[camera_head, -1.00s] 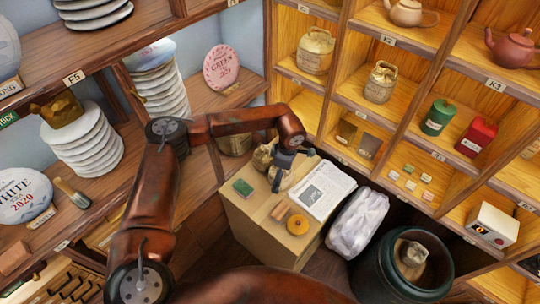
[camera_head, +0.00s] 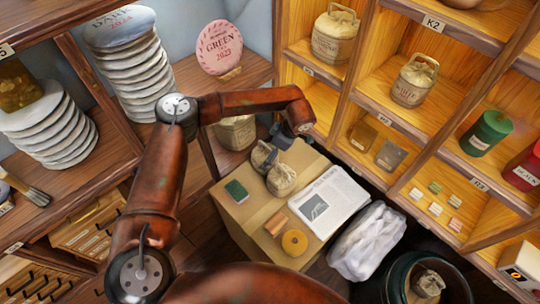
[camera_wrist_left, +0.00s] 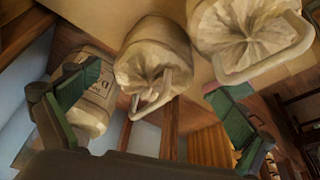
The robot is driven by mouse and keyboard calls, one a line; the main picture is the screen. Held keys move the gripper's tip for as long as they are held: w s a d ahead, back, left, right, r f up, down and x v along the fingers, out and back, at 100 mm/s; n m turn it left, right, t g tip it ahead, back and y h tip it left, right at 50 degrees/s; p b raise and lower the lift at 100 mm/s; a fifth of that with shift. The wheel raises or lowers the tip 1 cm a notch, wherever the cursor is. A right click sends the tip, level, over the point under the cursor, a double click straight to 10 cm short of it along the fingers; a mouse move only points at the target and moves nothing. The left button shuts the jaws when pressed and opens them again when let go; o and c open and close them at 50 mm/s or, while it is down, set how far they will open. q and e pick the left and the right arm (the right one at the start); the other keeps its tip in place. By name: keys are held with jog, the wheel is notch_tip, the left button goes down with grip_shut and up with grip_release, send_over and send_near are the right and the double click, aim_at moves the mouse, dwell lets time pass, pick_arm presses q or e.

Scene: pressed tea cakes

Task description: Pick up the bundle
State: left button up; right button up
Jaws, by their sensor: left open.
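Two tied cloth bundles with loop handles stand side by side on a cardboard box (camera_head: 238,212). The rear bundle (camera_head: 264,157) and the front bundle (camera_head: 281,180) also show in the left wrist view, one at the upper middle (camera_wrist_left: 155,55) and one at the upper right (camera_wrist_left: 250,40); which is which I cannot tell. My left gripper (camera_head: 281,138) is open and empty, just behind and right of the bundles. Its green-padded fingers (camera_wrist_left: 155,88) are spread in the wrist view. A labelled bundle (camera_head: 235,133) stands behind the box, partly hidden by my arm. My right gripper is out of view.
The box also holds a newspaper (camera_head: 328,203), a green block (camera_head: 236,191), a wooden piece (camera_head: 276,225) and an orange disc (camera_head: 294,243). A white plastic bag (camera_head: 367,241) and a dark bin (camera_head: 393,283) stand to its right. Shelves surround the box; more bundles (camera_head: 413,82) stand there.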

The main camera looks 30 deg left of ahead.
pick_arm(q)
jog(key=shift+x, duration=0.9)
jog(key=shift+w+a+f+b, duration=0.15)
jog(key=shift+f+b, duration=0.1)
jog(key=shift+f, duration=0.25)
jog(key=shift+w+d+f+b, duration=0.1)
jog(key=shift+w+f+b, duration=0.1)
jog(key=shift+f, duration=0.3)
jog(key=b+x, duration=0.1)
jog(key=x, duration=0.1)
jog(key=shift+w+f, duration=0.1)
jog(key=shift+f, duration=0.25)
jog(key=shift+a+f, duration=0.3)
jog(key=shift+f, duration=0.15)
jog(key=shift+a+f, duration=0.15)
jog(key=shift+f, duration=0.1)
jog(key=shift+r, duration=0.1)
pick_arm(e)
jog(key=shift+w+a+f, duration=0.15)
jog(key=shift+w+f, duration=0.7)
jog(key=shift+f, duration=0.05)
pick_arm(q)
jog(key=shift+c, duration=0.4)
jog(key=c, duration=1.7)
